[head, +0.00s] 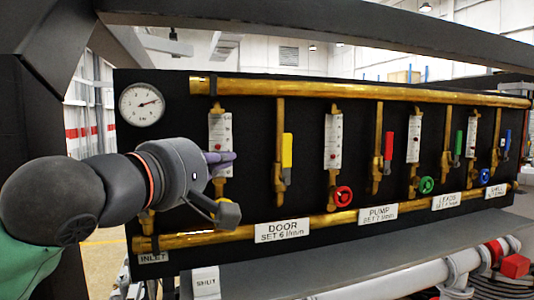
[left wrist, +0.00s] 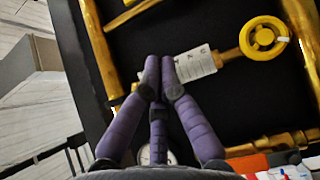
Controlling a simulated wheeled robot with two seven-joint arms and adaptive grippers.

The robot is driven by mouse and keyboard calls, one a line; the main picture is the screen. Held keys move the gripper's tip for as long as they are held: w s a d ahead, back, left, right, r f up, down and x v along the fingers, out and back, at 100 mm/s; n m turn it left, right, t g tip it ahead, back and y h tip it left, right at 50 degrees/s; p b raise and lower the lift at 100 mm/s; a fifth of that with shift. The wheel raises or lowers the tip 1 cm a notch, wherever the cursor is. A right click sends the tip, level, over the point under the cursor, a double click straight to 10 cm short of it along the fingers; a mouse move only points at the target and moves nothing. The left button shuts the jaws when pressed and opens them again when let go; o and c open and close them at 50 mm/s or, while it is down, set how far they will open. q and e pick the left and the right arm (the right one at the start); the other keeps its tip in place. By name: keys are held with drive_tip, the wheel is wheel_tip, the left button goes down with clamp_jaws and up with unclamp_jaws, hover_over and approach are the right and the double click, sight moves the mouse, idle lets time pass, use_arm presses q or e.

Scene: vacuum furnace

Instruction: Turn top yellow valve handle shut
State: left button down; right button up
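The top yellow valve handle (head: 287,150) is a flat lever on the second vertical brass pipe, upright and parallel to it. In the left wrist view, a yellow bar (left wrist: 132,14) at the top edge may be this lever; I cannot tell. My left gripper (head: 232,157) is left of the lever and apart from it, in front of the first flow meter (head: 220,130). In the left wrist view its purple fingers (left wrist: 160,70) come together at the tips, with nothing visible between them. My right gripper is not visible.
Brass pipes (head: 370,92) run along the black panel's top and bottom. Red (head: 388,147), green (head: 458,143) and blue (head: 507,140) levers and coloured handwheels stand further right. A gauge (head: 142,104) is at upper left. A grey ledge (head: 400,245) crosses below.

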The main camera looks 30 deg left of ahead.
sight(287, 160)
use_arm(q)
drive_tip(key=w+d+p, duration=0.2)
drive_tip(key=w, duration=0.8)
drive_tip(key=shift+w, duration=0.4)
drive_tip(key=shift+w+d+r+g+p, duration=0.2)
drive_tip(key=shift+g+p, duration=0.1)
drive_tip(key=shift+p, duration=0.35)
